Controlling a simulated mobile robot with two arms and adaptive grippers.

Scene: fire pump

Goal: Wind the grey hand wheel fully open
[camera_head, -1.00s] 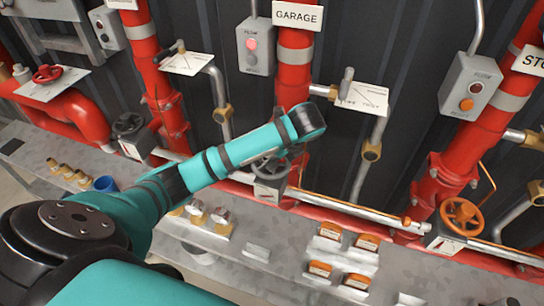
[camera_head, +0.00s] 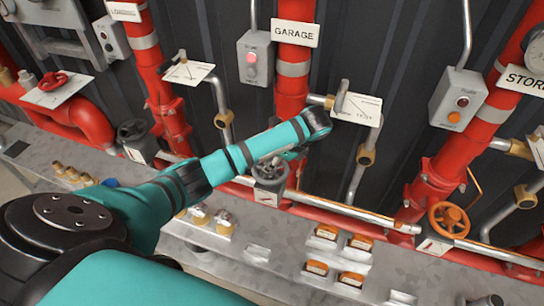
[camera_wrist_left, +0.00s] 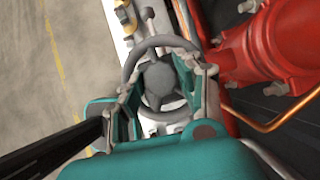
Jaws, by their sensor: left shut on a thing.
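The grey hand wheel (camera_head: 269,172) sits on a valve at the foot of the red GARAGE riser (camera_head: 292,92). My left arm reaches across to it from the left, and my left gripper (camera_head: 284,156) is partly hidden behind its own wrist. In the left wrist view the wheel (camera_wrist_left: 160,82) shows as a round rim with a dark hub. My left gripper's (camera_wrist_left: 168,79) fingers lie on either side of the hub, shut on the wheel. How far the wheel is turned cannot be told. My right gripper is not in view.
A black wheel (camera_head: 132,131) and a red wheel (camera_head: 52,82) stand to the left, an orange wheel (camera_head: 448,219) to the right. A test lever (camera_head: 342,93) sits just above my wrist. Orange-topped blocks (camera_head: 316,268) lie on the grey ledge (camera_head: 205,262).

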